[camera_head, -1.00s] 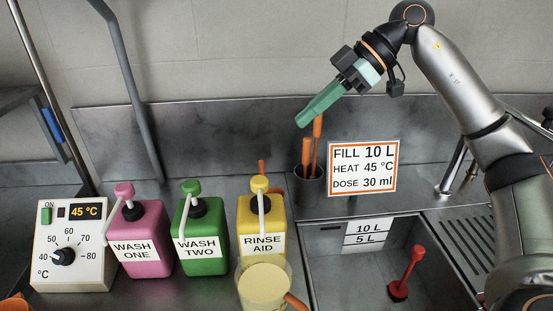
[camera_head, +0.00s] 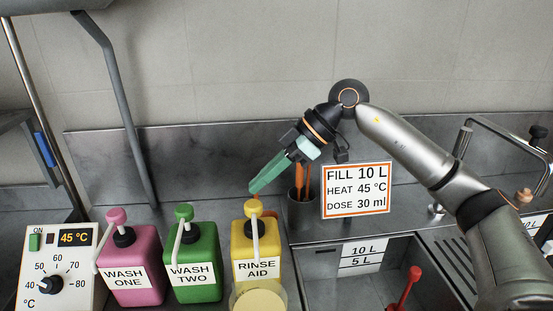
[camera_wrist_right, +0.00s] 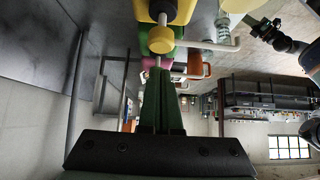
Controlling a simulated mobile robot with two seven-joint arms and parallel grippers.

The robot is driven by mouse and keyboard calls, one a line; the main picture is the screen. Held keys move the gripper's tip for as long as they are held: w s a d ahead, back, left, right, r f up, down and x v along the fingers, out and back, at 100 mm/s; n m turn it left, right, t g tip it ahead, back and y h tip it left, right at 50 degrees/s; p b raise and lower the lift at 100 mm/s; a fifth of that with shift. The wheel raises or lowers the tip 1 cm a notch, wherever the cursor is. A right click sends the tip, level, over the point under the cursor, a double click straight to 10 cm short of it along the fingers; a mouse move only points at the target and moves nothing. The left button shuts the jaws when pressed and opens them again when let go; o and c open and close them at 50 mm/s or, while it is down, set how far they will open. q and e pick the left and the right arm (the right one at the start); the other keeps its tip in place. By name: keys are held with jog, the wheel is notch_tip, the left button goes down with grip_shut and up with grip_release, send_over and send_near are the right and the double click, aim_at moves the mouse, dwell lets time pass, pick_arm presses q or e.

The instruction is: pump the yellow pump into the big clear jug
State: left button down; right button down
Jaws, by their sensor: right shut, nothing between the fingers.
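The yellow container labelled RINSE AID (camera_head: 243,246) has a yellow pump head (camera_head: 252,208) on a dark collar, with a pale spout pointing down towards the front. The clear jug (camera_head: 260,298) stands in front of it, under the spout, and the bottom edge cuts it off. It looks pale yellow inside. My right gripper (camera_head: 254,188) has green fingers, shut and empty, with their tips just above the pump head in the head view. In the right wrist view the yellow pump head (camera_wrist_right: 161,40) is just beyond the fingertips (camera_wrist_right: 158,72); contact is unclear. My left gripper is not in view.
A green WASH TWO container (camera_head: 195,262) and a pink WASH ONE container (camera_head: 133,268) stand to the left, then a dial box (camera_head: 62,265). A dark pot (camera_head: 300,213) with orange handles and a FILL sign (camera_head: 357,190) stand to the right, behind the sink with a red-handled plug (camera_head: 408,285).

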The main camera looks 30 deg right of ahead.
aim_at(261, 205)
jog(key=shift+f, duration=1.3)
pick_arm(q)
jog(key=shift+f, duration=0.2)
pick_arm(e)
jog(key=shift+s+f, duration=0.15)
jog(key=shift+f, duration=1.25)
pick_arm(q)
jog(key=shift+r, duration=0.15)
pick_arm(e)
jog(key=shift+d, duration=0.1)
